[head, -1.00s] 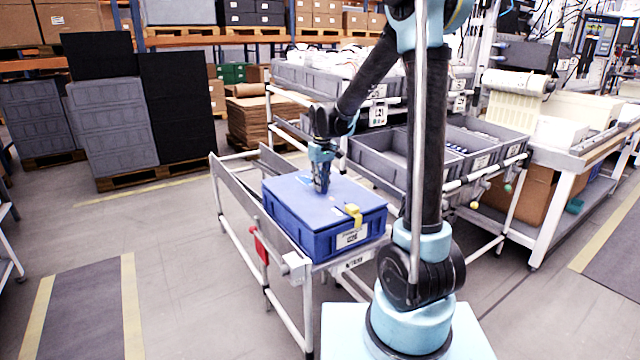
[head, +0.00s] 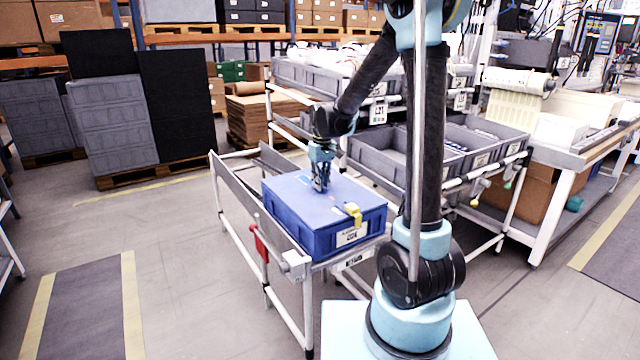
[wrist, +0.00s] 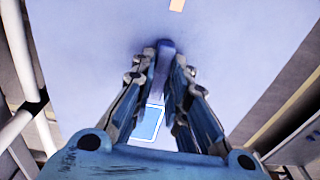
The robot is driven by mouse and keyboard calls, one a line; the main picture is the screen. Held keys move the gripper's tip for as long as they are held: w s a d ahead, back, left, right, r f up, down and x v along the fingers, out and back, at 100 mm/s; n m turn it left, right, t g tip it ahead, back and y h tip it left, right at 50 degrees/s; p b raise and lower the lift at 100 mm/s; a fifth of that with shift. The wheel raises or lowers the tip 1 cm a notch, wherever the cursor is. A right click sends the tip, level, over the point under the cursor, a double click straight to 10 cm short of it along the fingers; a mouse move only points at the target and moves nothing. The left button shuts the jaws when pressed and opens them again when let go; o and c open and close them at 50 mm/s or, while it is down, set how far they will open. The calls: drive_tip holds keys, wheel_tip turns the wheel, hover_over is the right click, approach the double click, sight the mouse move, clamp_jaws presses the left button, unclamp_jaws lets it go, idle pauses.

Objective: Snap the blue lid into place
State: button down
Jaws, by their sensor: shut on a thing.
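The blue lid (head: 300,193) lies flat on top of the blue crate (head: 330,240), which rests on a metal-framed stand. I cannot tell from here whether its edges are fully seated. My gripper (head: 320,188) points down at the middle of the lid. In the wrist view, my gripper (wrist: 163,62) has its two fingers closed around a narrow dark blue piece (wrist: 164,47) standing over the pale blue lid (wrist: 85,50). The fingers hide its lower part. A light blue label with a white edge (wrist: 149,122) shows beneath the fingers.
A yellow clip-like piece (head: 353,213) sits at the lid's front edge. Grey bins (head: 400,160) stand close on the right. The stand's grey side rail (head: 238,193) runs along the left, with a red part (head: 261,245) on its frame. Open floor lies left.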

drive_tip(key=shift+f, duration=0.2)
idle(0.6)
drive_tip(key=c, duration=1.5)
unclamp_jaws()
drive_tip(key=r, duration=1.2)
drive_tip(key=shift+s+d, duration=0.2)
drive_tip(key=shift+s, duration=0.1)
